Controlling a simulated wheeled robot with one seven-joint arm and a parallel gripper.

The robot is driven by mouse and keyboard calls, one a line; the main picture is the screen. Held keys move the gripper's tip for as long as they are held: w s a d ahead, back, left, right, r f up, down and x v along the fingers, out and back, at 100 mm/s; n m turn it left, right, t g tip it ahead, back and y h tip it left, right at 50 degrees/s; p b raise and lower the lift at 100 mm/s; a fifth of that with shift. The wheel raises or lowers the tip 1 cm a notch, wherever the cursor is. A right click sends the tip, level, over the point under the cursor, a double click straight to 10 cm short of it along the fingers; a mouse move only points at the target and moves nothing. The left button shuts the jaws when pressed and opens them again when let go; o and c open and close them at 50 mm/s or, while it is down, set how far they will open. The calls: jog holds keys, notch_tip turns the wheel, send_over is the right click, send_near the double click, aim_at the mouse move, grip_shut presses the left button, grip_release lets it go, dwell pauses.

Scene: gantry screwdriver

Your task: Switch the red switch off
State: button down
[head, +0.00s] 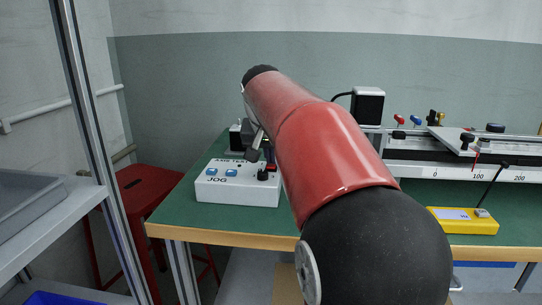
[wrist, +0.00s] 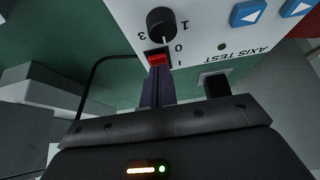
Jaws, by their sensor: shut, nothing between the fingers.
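The red switch (wrist: 157,59) is a small rocker in a black frame on the white control box (wrist: 210,22), next to the marks 0 and I. Which side of the rocker is pressed I cannot tell. My gripper (wrist: 158,70) is shut and empty, its fingertips right at the switch's lower edge in the wrist view. Whether they touch it I cannot tell.
A black knob (wrist: 161,22) sits close beside the switch, and two blue arrow buttons (wrist: 248,13) are on the same panel. A black cable (wrist: 97,70) loops nearby. A yellow box (head: 462,220) and a rail with a scale (head: 450,172) stand on the table (head: 180,215) at the right.

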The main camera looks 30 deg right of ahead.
jog(key=shift+w+d+r+p, duration=0.2)
jog(key=shift+w+d+p, duration=0.2)
jog(key=shift+w+p, duration=0.15)
jog(key=shift+r, duration=0.2)
notch_tip(320, 180, up, 5)
jog(key=p, duration=0.4)
jog(key=shift+p, duration=0.3)
jog(key=s+a+r, duration=0.4)
jog(key=s+r, duration=0.1)
jog(key=shift+s+r+b, duration=0.35)
jog(key=shift+s+b, duration=0.05)
jog(key=shift+b, duration=0.05)
